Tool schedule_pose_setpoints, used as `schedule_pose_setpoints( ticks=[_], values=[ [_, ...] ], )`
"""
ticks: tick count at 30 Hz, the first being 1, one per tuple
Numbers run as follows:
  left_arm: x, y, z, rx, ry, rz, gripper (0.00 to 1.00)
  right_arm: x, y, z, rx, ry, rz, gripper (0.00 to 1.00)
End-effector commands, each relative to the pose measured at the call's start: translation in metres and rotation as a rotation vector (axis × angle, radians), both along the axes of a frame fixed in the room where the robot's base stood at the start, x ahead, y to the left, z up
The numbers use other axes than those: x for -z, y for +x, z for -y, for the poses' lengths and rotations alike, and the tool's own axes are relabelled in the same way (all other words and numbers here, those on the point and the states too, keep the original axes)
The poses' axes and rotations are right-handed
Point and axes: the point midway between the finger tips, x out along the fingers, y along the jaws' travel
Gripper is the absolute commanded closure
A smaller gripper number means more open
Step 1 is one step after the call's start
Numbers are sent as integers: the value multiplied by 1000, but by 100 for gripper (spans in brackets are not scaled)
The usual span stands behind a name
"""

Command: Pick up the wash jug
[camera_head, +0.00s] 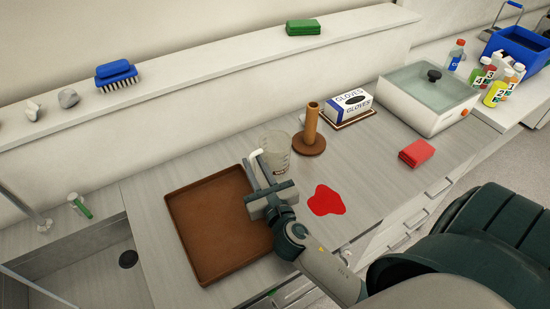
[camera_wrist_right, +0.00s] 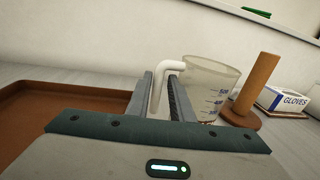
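The wash jug (camera_head: 277,152) is a clear measuring jug with dark markings and a white handle. It is at the middle of the counter, just right of the brown tray, and looks upright. It also shows in the right wrist view (camera_wrist_right: 212,84). My right gripper (camera_head: 259,172) is at its handle side, with the two fingers close together on either side of the white handle (camera_wrist_right: 166,73). The narrow gap between the fingers (camera_wrist_right: 161,92) looks filled by the handle. The jug's base is partly hidden by my gripper, so I cannot tell whether it touches the counter. My left gripper is out of view.
The brown tray (camera_head: 184,236) is empty. A wooden post on a round base (camera_head: 311,142) stands close right of the jug. A glove box (camera_head: 348,104), red cloth (camera_head: 417,152) and red spill (camera_head: 326,200) lie further right. A sink (camera_head: 97,275) is at left.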

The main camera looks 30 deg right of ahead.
Motion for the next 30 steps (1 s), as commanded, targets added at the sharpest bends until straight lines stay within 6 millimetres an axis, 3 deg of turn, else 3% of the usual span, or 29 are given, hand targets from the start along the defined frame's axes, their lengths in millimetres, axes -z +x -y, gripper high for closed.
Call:
schedule_pose_setpoints(
  ticks=[10, 21, 30],
  values=[
    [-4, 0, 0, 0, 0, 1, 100, -1, 6, 1, 1, 0, -1, 80],
    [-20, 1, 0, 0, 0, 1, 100, -1, 47, 6, 1, 0, -1, 80],
    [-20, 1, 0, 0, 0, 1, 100, 0, 51, 7, 0, 0, -1, 80]
  ],
)
